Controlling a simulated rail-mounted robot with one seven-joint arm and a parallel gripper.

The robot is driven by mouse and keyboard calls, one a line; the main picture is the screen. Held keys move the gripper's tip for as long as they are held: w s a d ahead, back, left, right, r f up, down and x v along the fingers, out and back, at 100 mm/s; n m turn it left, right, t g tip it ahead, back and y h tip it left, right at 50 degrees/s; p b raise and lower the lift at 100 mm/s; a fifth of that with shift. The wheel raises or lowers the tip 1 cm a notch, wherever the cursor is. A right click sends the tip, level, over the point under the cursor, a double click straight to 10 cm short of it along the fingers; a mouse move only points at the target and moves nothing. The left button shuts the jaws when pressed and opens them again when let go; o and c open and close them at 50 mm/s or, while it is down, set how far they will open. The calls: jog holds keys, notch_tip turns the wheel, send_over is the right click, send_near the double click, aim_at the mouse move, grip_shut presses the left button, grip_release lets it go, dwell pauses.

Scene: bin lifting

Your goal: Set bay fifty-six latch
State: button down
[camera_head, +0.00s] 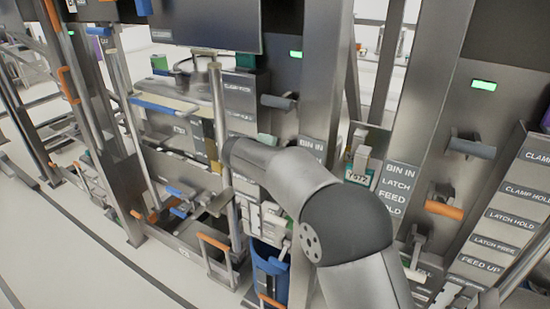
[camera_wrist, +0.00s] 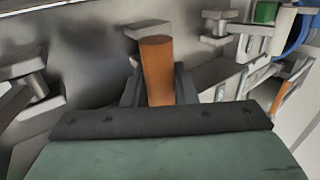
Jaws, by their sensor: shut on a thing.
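In the wrist view an orange cylindrical handle (camera_wrist: 157,72) stands between the two dark fingers of my gripper (camera_wrist: 159,88), which is shut on it. The handle's upper end meets a grey metal bar (camera_wrist: 148,28). In the head view my arm crosses the middle of the bay, and my gripper and the held handle are hidden behind it. I cannot read a bay number fifty-six. A sign reading bin in, latch, feed, hold (camera_head: 397,188) is on the post right of my arm.
Right of my arm are a grey lever (camera_head: 472,148) and another orange handle (camera_head: 443,209). Green lights (camera_head: 484,85) are lit on the posts. A blue bin (camera_head: 268,268) stands low behind the arm. Posts and frames crowd the bay; clear floor (camera_head: 60,240) lies at left.

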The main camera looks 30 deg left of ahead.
jog(key=shift+w+r, duration=0.15)
jog(key=shift+r, duration=0.05)
jog(key=c, duration=1.1)
grip_release()
jog(key=shift+d, duration=0.1)
jog(key=shift+c, duration=0.2)
jog(key=shift+s, duration=0.2)
jog(key=b+v, duration=0.4)
jog(key=v, duration=1.3)
